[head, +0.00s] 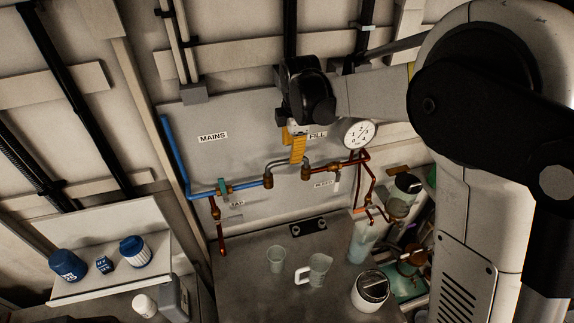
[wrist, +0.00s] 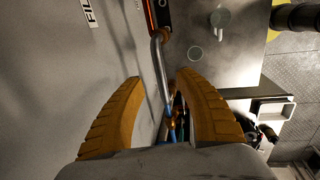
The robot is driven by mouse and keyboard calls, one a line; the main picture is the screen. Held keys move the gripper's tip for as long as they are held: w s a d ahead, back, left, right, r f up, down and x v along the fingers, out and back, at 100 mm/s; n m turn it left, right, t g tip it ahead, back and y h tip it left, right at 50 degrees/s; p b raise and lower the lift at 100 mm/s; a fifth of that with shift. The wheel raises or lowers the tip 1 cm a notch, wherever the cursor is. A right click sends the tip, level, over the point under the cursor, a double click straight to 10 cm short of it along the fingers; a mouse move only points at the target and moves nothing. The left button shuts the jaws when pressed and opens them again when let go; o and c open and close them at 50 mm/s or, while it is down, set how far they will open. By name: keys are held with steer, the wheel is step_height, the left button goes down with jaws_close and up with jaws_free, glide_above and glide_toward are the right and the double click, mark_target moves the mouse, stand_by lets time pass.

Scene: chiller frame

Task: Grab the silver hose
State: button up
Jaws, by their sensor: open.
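The silver hose (head: 285,163) is a short arched grey tube joining two brass fittings on the grey wall panel in the head view. In the wrist view the silver hose (wrist: 158,62) runs down the middle, between the two yellow fingers. My gripper (head: 297,158) hangs at the hose in the head view and covers part of it. My gripper (wrist: 158,82) is open in the wrist view, with a gap between each finger and the hose. The lower part of the hose is hard to make out there.
A blue pipe (head: 172,150) and copper pipe (head: 335,167) flank the hose. A pressure gauge (head: 360,134) is at its right. Below, the bench holds a clear cup (head: 276,260), a jug (head: 319,268) and a white-and-black canister (head: 370,291). The panel is close to my left finger.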

steer(key=f, duration=0.2)
steer(key=w+f+p, duration=0.1)
steer(key=f, duration=0.2)
steer(key=shift+w+a+f, duration=0.1)
steer(key=shift+a+f, duration=0.05)
steer(key=shift+a, duration=0.05)
jaws_close()
